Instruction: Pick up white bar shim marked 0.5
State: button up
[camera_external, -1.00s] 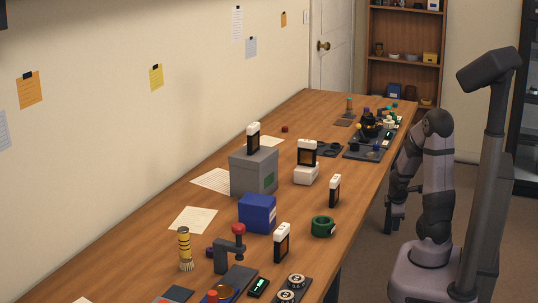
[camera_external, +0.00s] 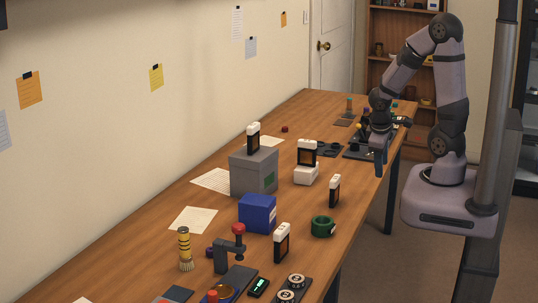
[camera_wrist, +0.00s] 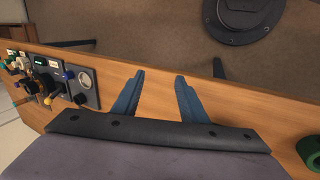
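I cannot single out the white bar shim marked 0.5. Several small white, green and yellow pieces (camera_wrist: 14,62) lie at the left of the wrist view. Small pale pieces (camera_external: 393,121) also show at the far end of the table in the external view, partly behind my arm; their markings are too small to read. My gripper (camera_wrist: 160,76) has its two blue fingers apart with nothing between them, over the table edge. In the external view my gripper (camera_external: 380,168) points down at the table's right edge, nearer the camera than the small pieces.
A dark panel with a round dial (camera_wrist: 86,80) lies left of my fingers. A green ring (camera_wrist: 311,150) is at the wrist view's right. White-framed blocks (camera_external: 334,190), a grey box (camera_external: 253,172) and a blue box (camera_external: 257,213) stand along the table (camera_external: 120,262).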

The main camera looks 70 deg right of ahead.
aim_at(337, 177)
jog(key=w+a+r+y+p, duration=0.1)
jog(key=a+r+y+p, duration=0.3)
jog(key=a+r+p, duration=1.6)
jog(key=w+d+f+n+g+h+b, duration=0.1)
jog(key=d+f+n+g+h+b, duration=0.35)
jog(key=f+n+b, duration=0.85)
jog(key=w+f+n+t+h+b, duration=0.1)
jog(key=w+f+h+b, duration=0.1)
jog(key=w+h+b, duration=0.1)
jog(key=w+f+n+t+h+b, duration=0.2)
jog(key=w+b, duration=0.1)
jog(key=b, duration=0.3)
jog(key=w+f+n+t+h+b, duration=0.1)
jog(key=w+f+n+h+b, duration=0.1)
jog(key=b, duration=0.3)
jog(key=shift+w+d+f+t+h, duration=0.3)
jog(key=shift+w+f+h, duration=0.3)
jog(key=shift+h, duration=0.25)
jog(key=shift+w+a+f+n, duration=0.15)
jog(key=shift+a+n, duration=0.15)
jog(key=shift+x, duration=0.95)
jog(key=shift+f+p+x, duration=0.2)
jog(key=shift+p+x, duration=0.15)
jog(key=shift+x, duration=1.05)
jog(key=shift+f+p+x, duration=0.15)
jog(key=shift+p+x, duration=0.2)
jog(key=shift+x, duration=1)
jog(key=shift+w+a, duration=0.15)
grip_shut()
